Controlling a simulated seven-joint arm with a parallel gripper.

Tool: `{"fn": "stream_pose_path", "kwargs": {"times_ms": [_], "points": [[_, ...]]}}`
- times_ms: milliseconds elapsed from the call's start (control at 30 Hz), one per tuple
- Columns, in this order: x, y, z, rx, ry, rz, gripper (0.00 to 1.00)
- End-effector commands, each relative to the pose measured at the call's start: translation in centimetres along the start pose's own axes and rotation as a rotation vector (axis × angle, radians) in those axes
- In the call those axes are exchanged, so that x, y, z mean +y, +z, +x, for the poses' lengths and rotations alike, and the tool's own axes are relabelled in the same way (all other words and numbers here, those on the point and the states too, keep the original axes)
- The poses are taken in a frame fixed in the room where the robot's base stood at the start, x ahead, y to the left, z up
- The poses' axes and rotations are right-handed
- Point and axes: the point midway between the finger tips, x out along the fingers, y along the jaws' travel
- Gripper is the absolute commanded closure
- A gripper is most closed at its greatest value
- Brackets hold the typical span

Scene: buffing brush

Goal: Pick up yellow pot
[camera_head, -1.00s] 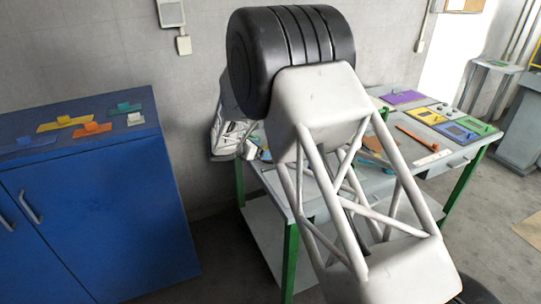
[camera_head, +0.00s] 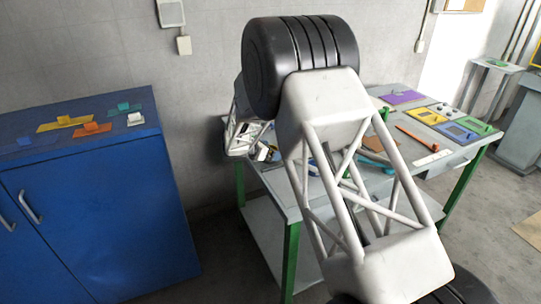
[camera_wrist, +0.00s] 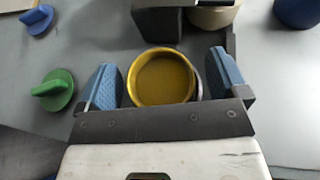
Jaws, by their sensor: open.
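The yellow pot (camera_wrist: 164,78) shows in the wrist view as a round, open-topped yellow pot seen from above. My gripper (camera_wrist: 167,82) has its two blue pads apart, one left and one right of the pot. A grey curved edge shows along the pot's right side. In the head view my arm covers much of the table, and I cannot make out the pot there.
Wrist view: a green knobbed piece (camera_wrist: 54,90) lies left, a blue one (camera_wrist: 38,20) upper left, a beige round thing (camera_wrist: 212,17) above, a dark blue round thing (camera_wrist: 298,12) upper right. Head view: the table (camera_head: 455,157) holds coloured plates; a blue cabinet (camera_head: 95,225) stands left.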

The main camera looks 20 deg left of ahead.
Motion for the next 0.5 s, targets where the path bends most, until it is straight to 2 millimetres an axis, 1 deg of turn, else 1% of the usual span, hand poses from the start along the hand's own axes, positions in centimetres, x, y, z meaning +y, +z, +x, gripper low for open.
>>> {"fn": "stream_pose_path", "kwargs": {"times_ms": [267,300,367,500], "points": [[-0.01,0.00,-0.02,0.000,0.000,0.000,0.08],[-0.01,-0.01,-0.02,0.000,0.000,0.000,0.09],[-0.01,-0.01,-0.02,0.000,0.000,0.000,0.19],[-0.01,0.00,-0.02,0.000,0.000,0.000,0.40]]}}
